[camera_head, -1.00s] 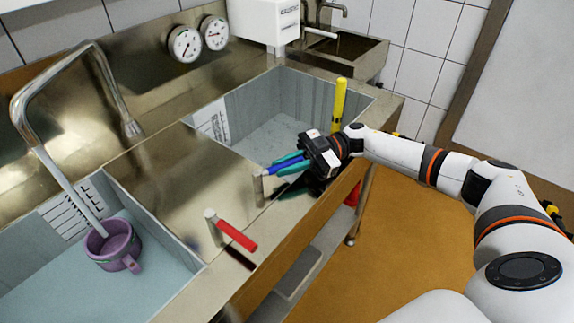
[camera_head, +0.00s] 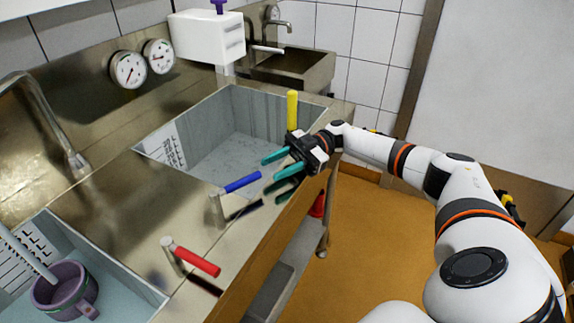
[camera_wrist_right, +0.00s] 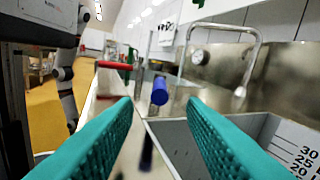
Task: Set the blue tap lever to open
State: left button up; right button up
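The blue tap lever (camera_head: 242,182) sits on a short metal post on the steel counter between the two sinks. My left gripper is in neither view.
A red lever (camera_head: 197,262) stands nearer on the same counter. A yellow upright handle (camera_head: 292,110) rises by the far basin (camera_head: 240,100), close to my right gripper. A purple mug (camera_head: 64,291) stands in the near basin. Orange floor lies open in front of the counter.

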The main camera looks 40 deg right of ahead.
jog(key=shift+d, duration=1.5)
